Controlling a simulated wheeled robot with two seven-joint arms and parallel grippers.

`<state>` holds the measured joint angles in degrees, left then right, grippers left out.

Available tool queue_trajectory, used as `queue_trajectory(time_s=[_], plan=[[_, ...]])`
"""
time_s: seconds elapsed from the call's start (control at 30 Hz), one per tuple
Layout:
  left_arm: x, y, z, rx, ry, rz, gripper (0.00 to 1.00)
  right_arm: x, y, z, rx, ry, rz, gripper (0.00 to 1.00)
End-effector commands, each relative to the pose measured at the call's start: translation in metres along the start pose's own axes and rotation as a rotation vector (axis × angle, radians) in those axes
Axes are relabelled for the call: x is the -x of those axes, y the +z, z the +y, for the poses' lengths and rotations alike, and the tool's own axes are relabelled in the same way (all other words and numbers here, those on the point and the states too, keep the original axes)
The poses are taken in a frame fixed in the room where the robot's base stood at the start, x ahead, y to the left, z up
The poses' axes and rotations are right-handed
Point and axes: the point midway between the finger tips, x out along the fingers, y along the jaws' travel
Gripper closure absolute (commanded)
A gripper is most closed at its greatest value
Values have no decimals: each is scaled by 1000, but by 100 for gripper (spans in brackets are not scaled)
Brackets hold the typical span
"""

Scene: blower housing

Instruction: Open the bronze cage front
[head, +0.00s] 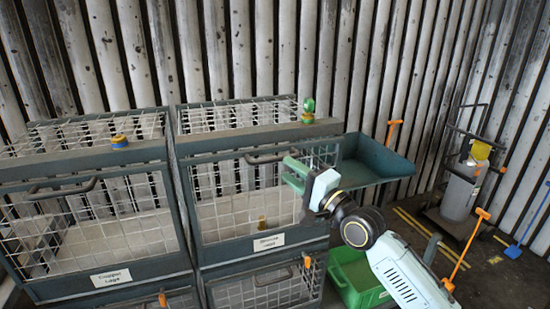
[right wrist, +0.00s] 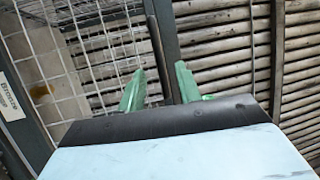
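The bronze cage front (head: 225,205) is a wire mesh panel in a dark green frame, upright and shut on the right-hand cage. Its white label (head: 269,242) is below the mesh. A dark bar handle (head: 275,157) runs across its upper part. My right gripper (head: 292,173) is at the right end of this handle, its green fingers in front of the mesh. In the right wrist view the fingers (right wrist: 160,72) stand apart, with a dark bar (right wrist: 155,45) between or just beyond them. Contact cannot be told. My left gripper is out of view.
The copper cage (head: 90,225) stands at left. A green tray (head: 372,160), a green crate (head: 355,278) and a trolley with a cylinder (head: 460,190) are at right.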

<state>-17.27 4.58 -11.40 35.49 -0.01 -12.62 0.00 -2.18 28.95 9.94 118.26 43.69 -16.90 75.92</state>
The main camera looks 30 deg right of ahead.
Motion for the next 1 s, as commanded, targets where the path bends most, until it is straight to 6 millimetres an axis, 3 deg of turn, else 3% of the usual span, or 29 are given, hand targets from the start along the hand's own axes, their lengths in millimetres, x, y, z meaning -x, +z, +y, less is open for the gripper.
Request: queue_trajectory(time_s=[0.1,0.33,0.77,1.0], plan=[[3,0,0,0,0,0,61,-23,0,-2,0,-2,0,66],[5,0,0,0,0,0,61,-52,0,0,1,-1,0,66],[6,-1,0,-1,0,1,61,-62,0,0,1,1,0,66],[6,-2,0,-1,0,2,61,-61,0,0,2,1,0,95]])
